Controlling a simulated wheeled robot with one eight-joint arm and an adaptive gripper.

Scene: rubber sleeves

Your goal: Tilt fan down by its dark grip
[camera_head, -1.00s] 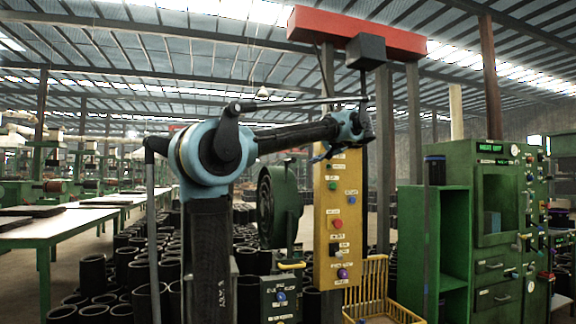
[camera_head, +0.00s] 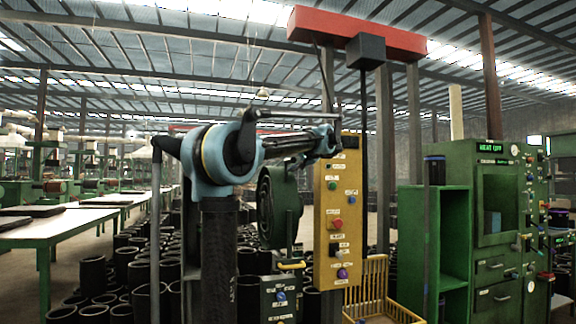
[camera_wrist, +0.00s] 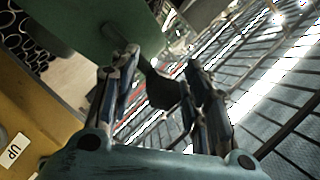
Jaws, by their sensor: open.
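The green fan (camera_head: 270,208) stands left of the yellow control panel in the head view, below the end of my arm. Its green housing (camera_wrist: 85,25) fills the upper left of the wrist view. The dark grip (camera_wrist: 165,90) sticks out from the housing on a thin stem, between the two fingers of my gripper (camera_wrist: 163,66). My gripper is open, with a finger on each side of the grip. I cannot tell whether either finger touches it. In the head view my arm hides the gripper and the grip.
The yellow panel (camera_head: 326,230) with buttons stands close right of the fan; it also shows in the wrist view (camera_wrist: 25,95). A control box (camera_head: 280,308) and a yellow wire basket (camera_head: 376,275) are below. Green cabinets (camera_head: 455,235) stand right. Black sleeves (camera_head: 92,270) crowd the floor.

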